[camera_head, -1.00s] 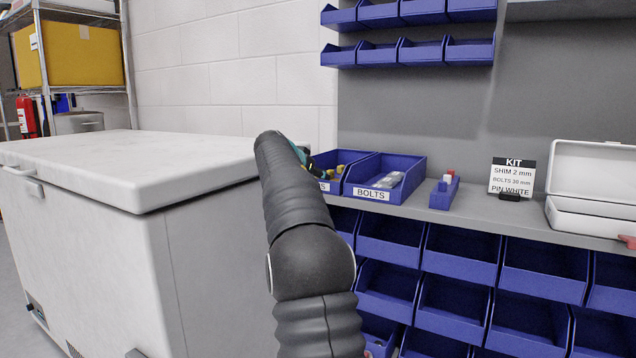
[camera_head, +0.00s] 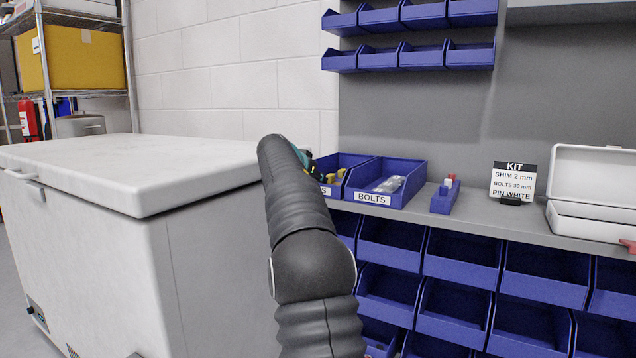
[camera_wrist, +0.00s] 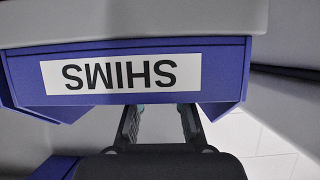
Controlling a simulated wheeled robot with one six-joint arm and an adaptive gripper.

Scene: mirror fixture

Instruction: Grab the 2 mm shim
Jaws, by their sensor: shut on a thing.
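The blue shim bin (camera_head: 349,160) stands at the shelf's left end, partly behind my arm. Yellow pieces (camera_head: 338,174) show in it. In the wrist view its front wall carries an upside-down label "SHIMS" (camera_wrist: 122,75). My gripper (camera_head: 303,156) is at this bin, mostly hidden by my arm. In the wrist view its fingers (camera_wrist: 160,112) pass behind the front wall, into the bin. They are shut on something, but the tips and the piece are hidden. I cannot tell the piece's thickness. The kit card (camera_head: 513,181) reads "SHIM 2 mm", "BOLTS 30 mm", "PIN WHITE".
A blue "BOLTS" bin (camera_head: 408,172) stands directly right of the shim bin. A small blue holder (camera_head: 443,199) has red and white pins. An open white case (camera_head: 590,222) is at the right. A white chest freezer (camera_head: 120,170) stands left of my arm.

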